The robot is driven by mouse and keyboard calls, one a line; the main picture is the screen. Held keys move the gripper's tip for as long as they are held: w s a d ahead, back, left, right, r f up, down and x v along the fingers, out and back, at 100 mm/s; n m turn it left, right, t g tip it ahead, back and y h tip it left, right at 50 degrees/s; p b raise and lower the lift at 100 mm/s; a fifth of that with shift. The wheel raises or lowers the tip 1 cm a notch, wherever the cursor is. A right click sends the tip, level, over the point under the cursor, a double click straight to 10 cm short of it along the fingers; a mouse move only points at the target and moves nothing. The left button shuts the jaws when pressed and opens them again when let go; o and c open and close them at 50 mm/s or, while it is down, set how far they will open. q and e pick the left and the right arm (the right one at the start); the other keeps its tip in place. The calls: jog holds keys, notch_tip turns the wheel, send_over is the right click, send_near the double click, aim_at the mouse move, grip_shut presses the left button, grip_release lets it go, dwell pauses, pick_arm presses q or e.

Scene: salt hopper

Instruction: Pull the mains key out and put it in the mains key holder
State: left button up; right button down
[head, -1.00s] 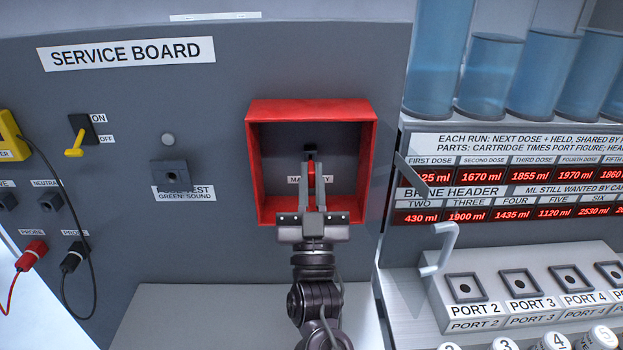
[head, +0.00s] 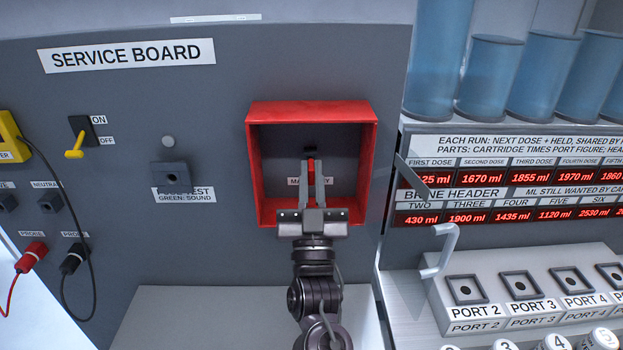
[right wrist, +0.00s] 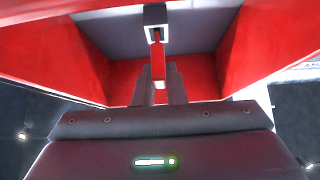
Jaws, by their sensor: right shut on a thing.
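The red mains key (head: 311,166) is between the fingers of my right gripper (head: 312,172), inside the open red box on the service board. The gripper is shut on it. In the right wrist view the key (right wrist: 158,62) runs from the fingertips (right wrist: 160,84) toward a dark socket with a pale rim (right wrist: 156,34). I cannot tell whether its tip is still inside the socket. The dark socket (head: 310,149) shows just above the key in the head view. A label below the key is partly covered by the fingers. I cannot pick out the mains key holder. My left gripper is not in view.
The red box (head: 255,180) has walls close around the gripper. To its left are a test socket (head: 171,174) and a yellow-handled switch (head: 77,145). To its right are a grey hooked handle (head: 442,250) and the port block (head: 440,295). A pale surface (head: 200,315) below is clear.

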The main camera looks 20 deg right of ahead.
jog(key=shift+w+d, duration=0.25)
jog(key=shift+w, duration=0.6)
jog(key=c, duration=0.9)
grip_release()
jog(key=shift+b+v, duration=1.3)
jog(key=shift+v, duration=1.65)
jog(key=shift+s, duration=0.1)
jog(key=b, duration=0.4)
send_near(312, 186)
jog(key=f, duration=0.1)
jog(key=shift+s+a, duration=0.2)
jog(key=shift+s, duration=0.25)
